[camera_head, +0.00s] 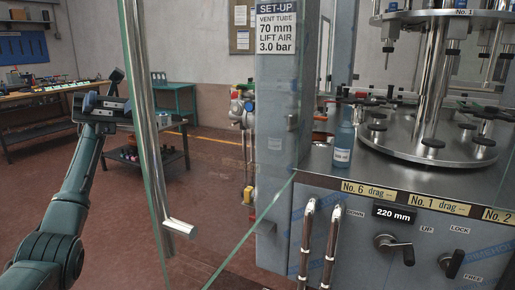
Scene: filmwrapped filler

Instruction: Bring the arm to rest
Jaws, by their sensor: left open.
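My left arm (65,210) rises from the lower left, green and dark-jointed. Its left gripper (101,88) is raised at the end, open, with nothing visible between the fingers. It stands left of the edge of an open clear door (138,60) with a long metal handle (155,160), apart from the filling machine (345,195). My right gripper is not in view.
A blue-grey bottle (343,145) stands upright on the machine deck beside the round carousel (430,140). A set-up sign (276,28) hangs on the machine post. Workbenches (40,132) stand behind at the left. Reddish floor (125,215) lies clear between.

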